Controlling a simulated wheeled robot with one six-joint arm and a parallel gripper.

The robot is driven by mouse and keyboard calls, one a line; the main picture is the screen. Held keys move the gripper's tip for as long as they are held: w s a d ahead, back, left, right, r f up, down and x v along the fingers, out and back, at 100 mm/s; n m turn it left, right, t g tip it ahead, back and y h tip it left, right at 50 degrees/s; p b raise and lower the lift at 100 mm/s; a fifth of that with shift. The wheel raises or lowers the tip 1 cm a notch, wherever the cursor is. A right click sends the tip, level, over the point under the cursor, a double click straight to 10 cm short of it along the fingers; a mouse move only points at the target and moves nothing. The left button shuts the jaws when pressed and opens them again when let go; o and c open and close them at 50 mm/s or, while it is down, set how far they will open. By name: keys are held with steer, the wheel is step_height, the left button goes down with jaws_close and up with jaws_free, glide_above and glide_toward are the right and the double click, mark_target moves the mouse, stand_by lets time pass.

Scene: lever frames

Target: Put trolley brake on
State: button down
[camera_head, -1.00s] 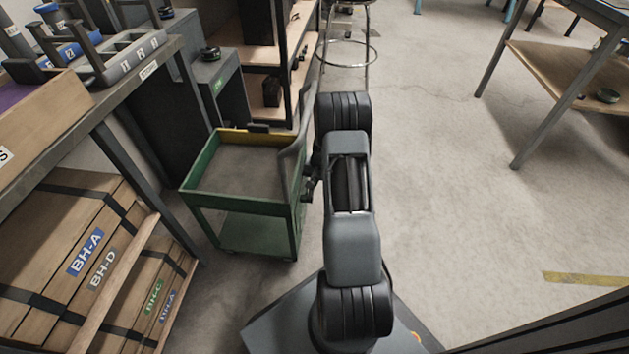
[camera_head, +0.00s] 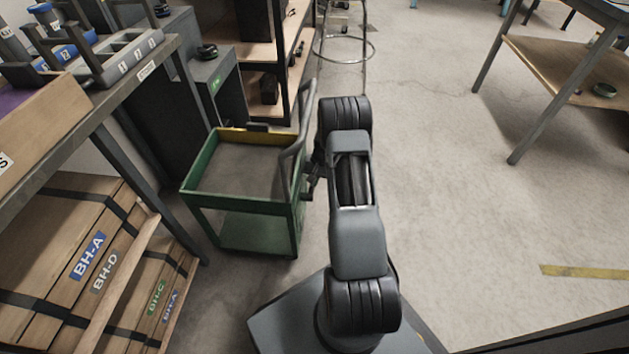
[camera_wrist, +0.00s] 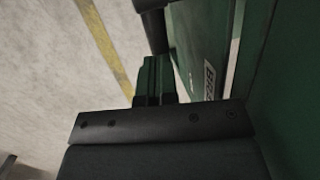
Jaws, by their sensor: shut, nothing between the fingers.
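The green trolley (camera_head: 243,207), with a yellow strip on its back edge, stands left of my arm in the head view. A long dark grey lever (camera_head: 296,140) rises at its right side, tilted with its top to the right. My gripper (camera_head: 309,184) is low by the trolley's right side, partly hidden by my arm. In the wrist view my gripper (camera_wrist: 153,78) is shut and empty, close beside the trolley's green side (camera_wrist: 258,75). A partly legible white label (camera_wrist: 209,80) is on that side. A dark bar (camera_wrist: 152,25) shows beyond the fingertips; contact is unclear.
A workbench (camera_head: 140,85) with boxes below stands at the left. A dark cabinet (camera_head: 215,90) and a wooden shelf (camera_head: 268,52) are behind the trolley. A stool (camera_head: 345,48) stands at the back. The floor (camera_head: 460,200) to the right is clear up to another table (camera_head: 560,75).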

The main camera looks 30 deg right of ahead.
steer(key=w+d+p+v, duration=0.1)
steer(key=p+v, duration=0.4)
steer(key=v, duration=0.8)
steer(key=shift+w+d, duration=0.15)
steer(key=shift+w, duration=0.15)
